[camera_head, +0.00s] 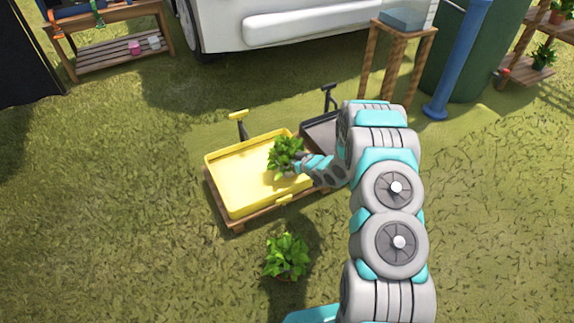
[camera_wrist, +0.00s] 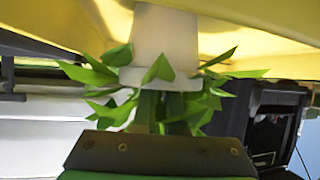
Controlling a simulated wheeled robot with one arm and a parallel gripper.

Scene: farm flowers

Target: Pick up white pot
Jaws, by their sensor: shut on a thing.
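The white pot (camera_wrist: 163,42) holds a leafy green plant. It appears in the wrist view with its base toward the top, where the yellow tray also shows, so that picture is upside down. My gripper (camera_wrist: 155,125) is shut on the potted plant at the rim and leaf side. In the head view the green leaves (camera_head: 285,154) show over the right part of the yellow tray (camera_head: 213,184), with my gripper (camera_head: 303,163) at their right. The pot is mostly hidden there. I cannot tell whether its base touches the tray.
The yellow tray with a handle stands on a wooden base. A dark cart (camera_head: 318,133) is just behind to the right. Another leafy plant (camera_head: 286,254) stands on the grass in front. A wooden stand (camera_head: 400,55) and a blue post (camera_head: 458,60) are farther back. The grass at left is clear.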

